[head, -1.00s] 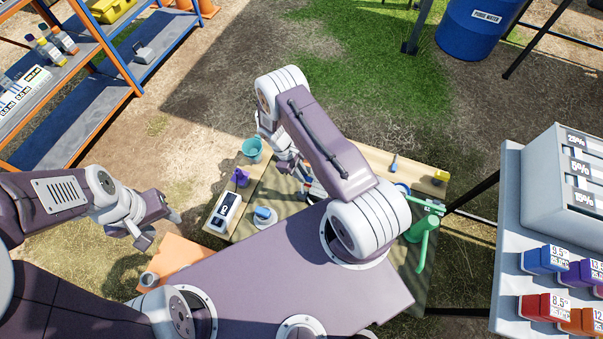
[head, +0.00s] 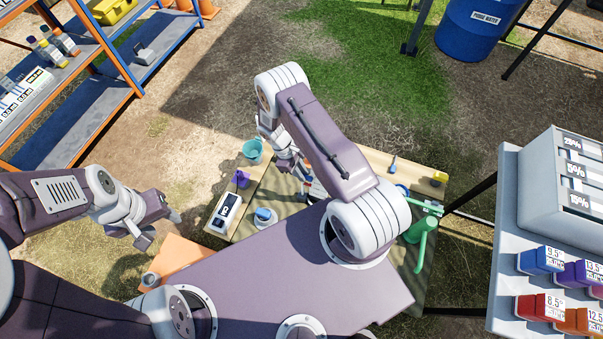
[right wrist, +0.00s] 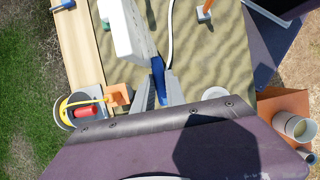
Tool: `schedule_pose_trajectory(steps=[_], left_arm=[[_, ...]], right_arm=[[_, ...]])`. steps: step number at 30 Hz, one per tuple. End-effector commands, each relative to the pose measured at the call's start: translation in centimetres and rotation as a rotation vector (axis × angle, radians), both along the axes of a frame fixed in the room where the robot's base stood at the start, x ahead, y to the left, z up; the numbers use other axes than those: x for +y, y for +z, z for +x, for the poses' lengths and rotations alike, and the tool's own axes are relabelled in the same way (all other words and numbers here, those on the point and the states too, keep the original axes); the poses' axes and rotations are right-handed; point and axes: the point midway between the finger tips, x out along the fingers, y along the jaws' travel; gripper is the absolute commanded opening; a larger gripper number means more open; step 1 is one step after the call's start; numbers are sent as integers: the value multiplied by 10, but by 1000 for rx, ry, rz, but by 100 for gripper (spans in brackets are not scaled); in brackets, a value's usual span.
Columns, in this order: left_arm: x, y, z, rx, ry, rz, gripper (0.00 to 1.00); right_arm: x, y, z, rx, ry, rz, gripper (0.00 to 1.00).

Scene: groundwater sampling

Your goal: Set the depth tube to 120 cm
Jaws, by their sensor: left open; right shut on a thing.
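My right gripper (right wrist: 165,92) is shut on a blue part (right wrist: 157,80) over the work table, seen in the right wrist view. A white block-like body (right wrist: 127,30) rises beside the blue part, and a thin white tube or cord (right wrist: 170,40) curves close by. I cannot tell which of these is the depth tube, and no depth scale or 120 cm mark is readable. In the head view, the right gripper (head: 296,172) is partly hidden by its own arm. My left gripper (head: 160,222) is open and empty, left of the table.
The table holds a teal cup (head: 252,150), a purple cup (head: 240,179), a meter with a display (head: 226,210) and a green pump-like stand (head: 422,240). A shelf (head: 95,100) stands at left, a pale unit with coloured boxes (head: 515,230) at right.

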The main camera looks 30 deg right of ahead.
Motion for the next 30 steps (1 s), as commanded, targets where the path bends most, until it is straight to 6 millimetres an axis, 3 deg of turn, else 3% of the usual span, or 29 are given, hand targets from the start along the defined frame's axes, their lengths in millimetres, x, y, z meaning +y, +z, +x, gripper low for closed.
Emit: schedule_pose_trajectory(steps=[1, 3, 9, 12, 26, 27, 28, 30], left_arm=[[0, 22, 0, 0, 0, 0, 47], [0, 38, 0, -1, 0, 0, 47], [0, 72, 0, -1, 0, 0, 47], [0, 81, 0, -1, 0, 0, 47], [0, 84, 0, 0, 0, 0, 47], [0, 84, 0, 0, 0, 0, 47], [0, 84, 0, 0, 0, 0, 47], [0, 84, 0, 0, 0, 0, 47]], right_arm=[[0, 28, 2, -4, 1, 0, 0], [0, 50, 2, -6, 1, -1, 0], [0, 103, 2, -5, 1, 0, 0], [0, 119, 2, -4, 1, 0, 0], [-1, 127, 2, -4, 2, -2, 0], [-1, 127, 2, -4, 2, -2, 27], [-1, 127, 2, -4, 2, -2, 35], [0, 127, 2, -3, 1, -1, 38]])
